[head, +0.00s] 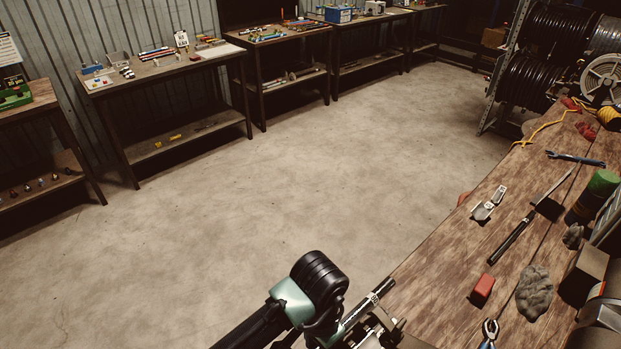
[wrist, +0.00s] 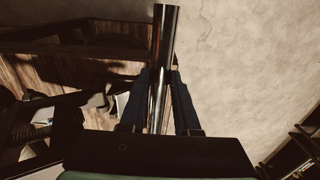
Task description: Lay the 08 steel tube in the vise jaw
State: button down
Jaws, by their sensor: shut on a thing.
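My gripper (wrist: 160,78) is shut on a shiny steel tube (wrist: 166,35). In the wrist view the tube lies lengthwise between the two dark fingers and sticks out beyond them. In the head view the tube (head: 378,291) shows at the bottom centre, tilted up to the right, with a pale label I cannot read. My wrist hides its near end. Grey metal parts (head: 388,331), perhaps the vise, show just below the tube at the bench's near edge. My arm and the frame edge hide most of them. I cannot tell whether the tube touches them.
A wooden bench (head: 440,270) on the right holds a red block (head: 482,289), a grey rag (head: 534,290), a long dark tool (head: 530,218) and blue-handled pliers (head: 489,333). Several tables stand along the far wall. The concrete floor (head: 270,190) between is clear.

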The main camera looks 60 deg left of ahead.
jog(key=w+d+f+b, duration=0.1)
jog(key=d+f+b, duration=0.1)
jog(key=d+f, duration=0.2)
jog(key=shift+w+d, duration=0.15)
jog(key=shift+d, duration=0.5)
jog(key=shift+f+b, duration=0.15)
jog(key=shift+b, duration=0.15)
dwell(0.6)
jog(key=c, duration=0.6)
grip_release()
jog(key=shift+o, duration=0.2)
notch_tip(320, 180, up, 13)
jog(key=p, duration=0.2)
